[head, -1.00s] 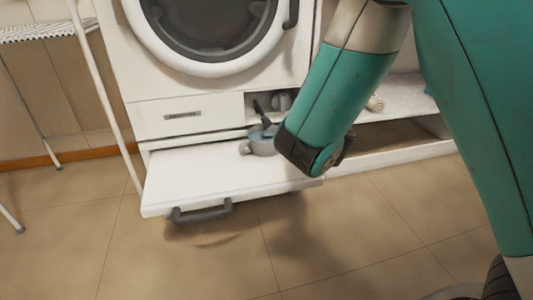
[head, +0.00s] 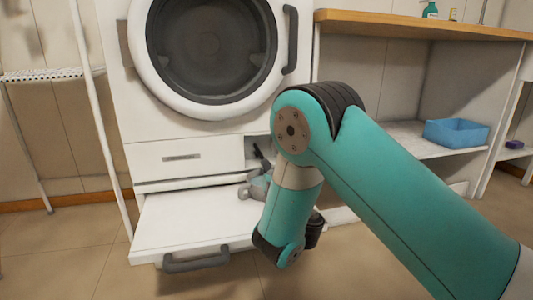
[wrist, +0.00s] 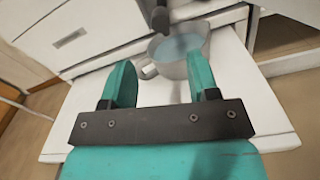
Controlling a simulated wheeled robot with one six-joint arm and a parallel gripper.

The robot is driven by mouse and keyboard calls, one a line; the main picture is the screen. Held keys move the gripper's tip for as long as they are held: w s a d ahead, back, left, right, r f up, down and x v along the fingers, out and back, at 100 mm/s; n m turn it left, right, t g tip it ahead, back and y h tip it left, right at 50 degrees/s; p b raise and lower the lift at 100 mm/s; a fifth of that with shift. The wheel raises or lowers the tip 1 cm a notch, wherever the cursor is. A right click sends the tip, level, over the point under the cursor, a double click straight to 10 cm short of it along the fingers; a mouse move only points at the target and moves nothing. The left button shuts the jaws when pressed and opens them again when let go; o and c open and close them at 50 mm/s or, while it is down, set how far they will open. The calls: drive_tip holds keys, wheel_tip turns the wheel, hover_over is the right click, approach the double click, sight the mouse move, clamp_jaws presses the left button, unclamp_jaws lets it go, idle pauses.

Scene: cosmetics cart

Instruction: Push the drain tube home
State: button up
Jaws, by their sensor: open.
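The dark drain tube (wrist: 160,17) hangs from the washing machine's lower front, its end over a grey cup (wrist: 192,66) with bluish water in it. In the head view the tube (head: 258,152) shows at the open recess, and the cup (head: 245,191) stands below it on the pulled-out white shelf (head: 185,222). My gripper (wrist: 158,66) is open and empty, its two teal fingers pointing toward the cup and tube. The right finger overlaps the cup in the picture; I cannot tell if they touch. In the head view my arm hides the gripper and part of the cup.
The washing machine (head: 195,158) with its round door stands behind the shelf. The shelf's grey handle (head: 197,262) sticks out at the front. A wooden-topped unit (head: 430,27) with a blue basket (head: 456,132) is at right, a white drying rack at left.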

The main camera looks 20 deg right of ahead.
sight(268, 166)
drive_tip(key=w+p, duration=0.1)
drive_tip(key=p, duration=0.4)
drive_tip(key=w+p, duration=0.2)
drive_tip(key=p, duration=0.3)
drive_tip(key=shift+w+r+p, duration=0.1)
drive_tip(key=shift+r+p, duration=0.3)
drive_tip(key=shift+p, duration=0.75)
drive_tip(key=w, duration=0.2)
drive_tip(key=w+b, duration=0.1)
drive_tip(key=w, duration=0.2)
drive_tip(key=w+f, duration=0.1)
drive_tip(key=w, duration=0.1)
drive_tip(key=shift+w+d+b, duration=0.1)
drive_tip(key=shift+w+b, duration=0.2)
drive_tip(key=shift+b, duration=0.05)
drive_tip(key=shift+w+r, duration=0.1)
drive_tip(key=shift+w, duration=0.55)
clamp_jaws()
